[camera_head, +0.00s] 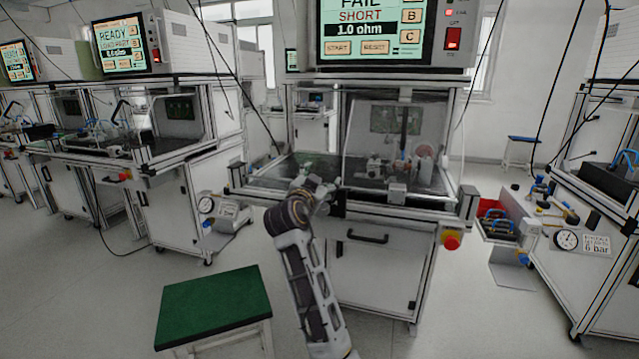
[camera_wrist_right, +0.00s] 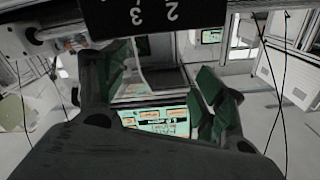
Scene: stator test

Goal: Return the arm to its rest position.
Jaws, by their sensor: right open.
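My right arm reaches up from the bottom of the head view to the front edge of the middle test station (camera_head: 366,262). My right gripper (camera_head: 326,188) is small there, at the front of the station's work deck, and its fingers are hard to make out. In the right wrist view the right gripper (camera_wrist_right: 165,88) has its two green-padded fingers spread apart, with nothing held between them. A lit screen shows upside down beyond the fingers. My left gripper is in neither view.
The station's screen (camera_head: 374,28) reads FAIL, SHORT, 1.0 ohm. A red stop button (camera_head: 451,242) sits on its front right. A green-topped table (camera_head: 213,302) stands at lower left. A red bin (camera_head: 493,212) is at right. Other stations stand on both sides, with open floor between.

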